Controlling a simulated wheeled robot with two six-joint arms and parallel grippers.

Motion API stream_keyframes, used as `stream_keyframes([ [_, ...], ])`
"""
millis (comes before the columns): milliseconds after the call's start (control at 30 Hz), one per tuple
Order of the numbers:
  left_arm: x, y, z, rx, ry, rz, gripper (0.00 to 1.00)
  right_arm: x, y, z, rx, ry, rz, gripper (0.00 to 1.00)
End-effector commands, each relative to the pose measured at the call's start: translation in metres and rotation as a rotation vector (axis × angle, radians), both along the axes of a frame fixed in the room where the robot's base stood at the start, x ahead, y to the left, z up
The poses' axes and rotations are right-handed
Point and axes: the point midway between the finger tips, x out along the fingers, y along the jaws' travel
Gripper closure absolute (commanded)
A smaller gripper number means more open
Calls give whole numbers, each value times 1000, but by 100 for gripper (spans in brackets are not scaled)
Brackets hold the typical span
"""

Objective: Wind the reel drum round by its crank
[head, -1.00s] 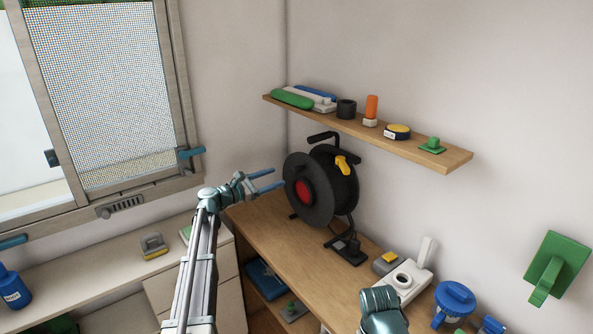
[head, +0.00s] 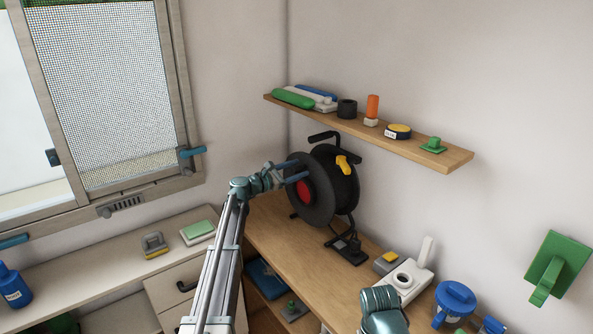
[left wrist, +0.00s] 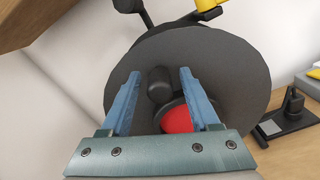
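The cable reel (head: 345,190) stands on the wooden bench, with a black drum disc and a red hub (head: 303,189). In the left wrist view the disc (left wrist: 235,75) fills the middle, with the red hub (left wrist: 177,119) behind the fingers. The crank's black knob (left wrist: 159,84) points toward the camera. My left gripper (head: 300,170) is in front of the disc. In the wrist view its two blue fingers (left wrist: 162,85) are apart, one on each side of the knob, with visible gaps. The crank is hidden in the head view. My right gripper's fingers are not visible.
A shelf (head: 455,160) with small items hangs above the reel. A black plug block (head: 347,250), a white device (head: 408,285) and a blue canister (head: 454,303) stand right of it. Bench space (head: 275,222) in front of the reel is clear. A window is at left.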

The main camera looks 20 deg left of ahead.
Motion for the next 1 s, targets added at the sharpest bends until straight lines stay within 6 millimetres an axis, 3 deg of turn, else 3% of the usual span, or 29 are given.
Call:
stream_keyframes([
  [33, 0, 0, 0, 0, 0, 0, 47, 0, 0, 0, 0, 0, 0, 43],
  [333, 0, 0, 0, 0, 0, 0, 100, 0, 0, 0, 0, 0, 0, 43],
  [1000, 0, 0, 0, 0, 0, -1, 100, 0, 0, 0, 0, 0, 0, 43],
])
